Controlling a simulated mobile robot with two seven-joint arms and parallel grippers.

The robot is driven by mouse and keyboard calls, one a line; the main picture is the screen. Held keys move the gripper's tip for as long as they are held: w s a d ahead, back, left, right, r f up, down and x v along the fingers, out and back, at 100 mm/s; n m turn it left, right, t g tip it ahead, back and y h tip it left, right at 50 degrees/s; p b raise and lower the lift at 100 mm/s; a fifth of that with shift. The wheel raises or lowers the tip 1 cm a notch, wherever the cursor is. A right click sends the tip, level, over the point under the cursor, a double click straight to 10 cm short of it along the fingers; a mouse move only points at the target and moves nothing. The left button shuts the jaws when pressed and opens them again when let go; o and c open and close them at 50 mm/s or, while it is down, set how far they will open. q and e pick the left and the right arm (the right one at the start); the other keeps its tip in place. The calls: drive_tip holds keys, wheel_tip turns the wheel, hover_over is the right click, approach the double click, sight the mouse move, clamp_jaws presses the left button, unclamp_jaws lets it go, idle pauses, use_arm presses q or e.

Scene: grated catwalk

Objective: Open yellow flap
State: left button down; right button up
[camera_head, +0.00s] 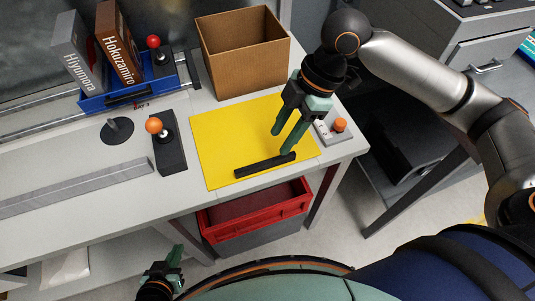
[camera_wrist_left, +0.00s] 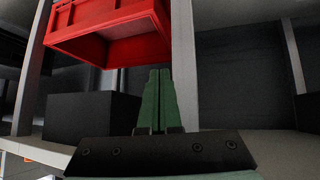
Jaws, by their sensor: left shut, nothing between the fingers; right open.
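The yellow flap (camera_head: 226,137) lies flat in the tabletop, with a black bar handle (camera_head: 262,166) along its front edge. My right gripper (camera_head: 278,143) is open above the flap, fingers pointing down, with one fingertip close to the right end of the handle. I cannot tell whether it touches. My left gripper (camera_head: 175,262) is low at the bottom of the head view, in front of the table and away from the flap. In the left wrist view its green fingers (camera_wrist_left: 158,98) are together and empty.
An open cardboard box (camera_head: 243,62) stands behind the flap. An orange-button box (camera_head: 336,128) is at its right, an orange-knob joystick (camera_head: 160,140) at its left. A blue tray (camera_head: 125,97) holds books. A red crate (camera_head: 257,215) sits below the table edge; it also shows in the left wrist view (camera_wrist_left: 110,20).

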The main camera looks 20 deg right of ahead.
sight(266, 162)
drive_tip(key=b+x, duration=0.1)
drive_tip(key=x, duration=0.7)
drive_tip(key=shift+f, duration=0.1)
drive_tip(key=shift+w, duration=0.1)
clamp_jaws()
idle(1.1)
